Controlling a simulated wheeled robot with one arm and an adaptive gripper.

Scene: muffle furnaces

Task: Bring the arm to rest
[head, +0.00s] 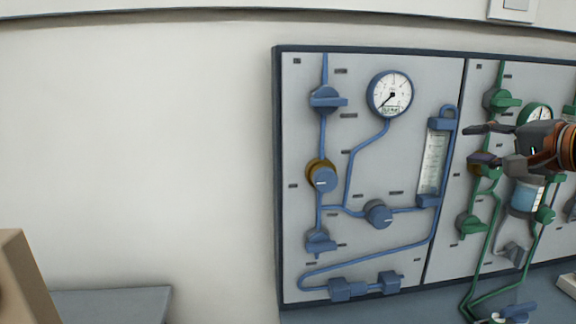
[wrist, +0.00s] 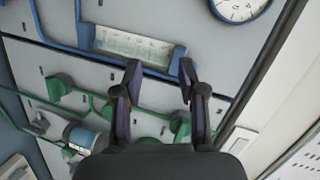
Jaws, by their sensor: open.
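My gripper (head: 476,143) is at the right side of the head view, in front of the green-piped section of a wall panel. Its dark fingers point left and are spread apart with nothing between them. The orange and black part of my arm behind it runs off the right edge. In the wrist view my gripper (wrist: 160,68) also shows two separated fingers, with panel surface visible between them. Part of the green gauge (head: 536,112) is hidden behind my gripper. I cannot tell how far the fingers are from the panel.
The grey panel (head: 300,120) carries a blue-rimmed gauge (head: 390,94), blue valves, a brass-backed blue knob (head: 322,177), and a flow meter (head: 434,160). Green valves (head: 502,100) and a container of blue liquid (head: 527,194) are near my gripper. Bare wall (head: 140,150) lies left.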

